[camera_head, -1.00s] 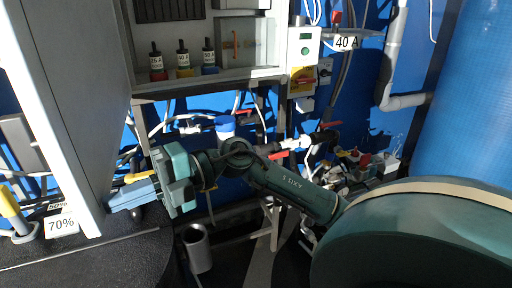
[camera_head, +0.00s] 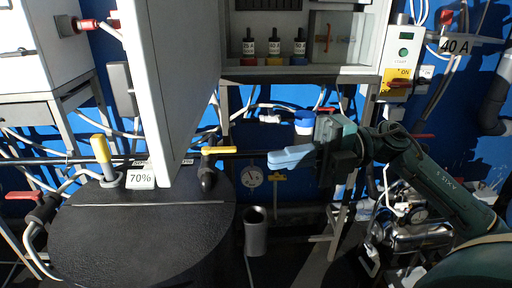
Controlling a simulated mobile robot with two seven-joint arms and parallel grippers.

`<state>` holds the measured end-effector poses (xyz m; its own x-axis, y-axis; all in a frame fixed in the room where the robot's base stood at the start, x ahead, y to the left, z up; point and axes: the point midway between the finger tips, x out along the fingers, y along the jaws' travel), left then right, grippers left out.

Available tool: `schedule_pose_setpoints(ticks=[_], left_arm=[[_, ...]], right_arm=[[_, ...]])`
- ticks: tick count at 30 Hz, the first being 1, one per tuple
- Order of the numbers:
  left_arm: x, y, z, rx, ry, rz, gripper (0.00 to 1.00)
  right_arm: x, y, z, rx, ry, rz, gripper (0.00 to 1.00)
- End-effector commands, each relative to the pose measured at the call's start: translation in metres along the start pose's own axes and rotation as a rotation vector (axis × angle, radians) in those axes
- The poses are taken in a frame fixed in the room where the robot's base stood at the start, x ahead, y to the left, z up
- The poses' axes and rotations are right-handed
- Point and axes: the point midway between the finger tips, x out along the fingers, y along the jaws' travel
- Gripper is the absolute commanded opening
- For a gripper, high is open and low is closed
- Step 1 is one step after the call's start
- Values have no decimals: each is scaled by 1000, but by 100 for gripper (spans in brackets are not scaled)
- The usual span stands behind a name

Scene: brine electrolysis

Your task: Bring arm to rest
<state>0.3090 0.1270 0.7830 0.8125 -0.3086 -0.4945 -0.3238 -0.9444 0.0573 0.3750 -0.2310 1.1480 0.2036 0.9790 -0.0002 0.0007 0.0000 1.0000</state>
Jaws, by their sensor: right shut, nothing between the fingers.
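My right gripper (camera_head: 275,160) is at the middle of the view, with its blue fingers pointing left. The fingers are closed together with nothing between them. My right arm (camera_head: 440,178), dark green, comes in from the lower right and is partly cut off by the frame edge. The gripper is in front of the blue wall and pipework, to the right of the open grey cabinet door. My left gripper is not in view.
A black round tank top (camera_head: 140,245) with a 70% sign (camera_head: 141,179) and yellow-handled valve (camera_head: 101,150) lies at left. The cabinet door (camera_head: 180,80) stands open. A grey cylinder (camera_head: 255,232) is below the gripper.

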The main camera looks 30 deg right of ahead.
Motion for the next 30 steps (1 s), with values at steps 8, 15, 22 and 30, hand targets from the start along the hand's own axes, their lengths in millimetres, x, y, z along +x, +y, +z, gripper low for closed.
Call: schedule_pose_setpoints(ticks=[8,15,22,30], left_arm=[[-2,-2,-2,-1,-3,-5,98],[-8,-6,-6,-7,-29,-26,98],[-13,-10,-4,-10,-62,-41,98],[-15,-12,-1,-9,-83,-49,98]], right_arm=[[4,-4,6,54,-36,84,0],[10,-76,50,529,-444,545,0],[22,-242,21,1176,-983,639,0],[62,-342,-69,1642,-1241,471,0]])
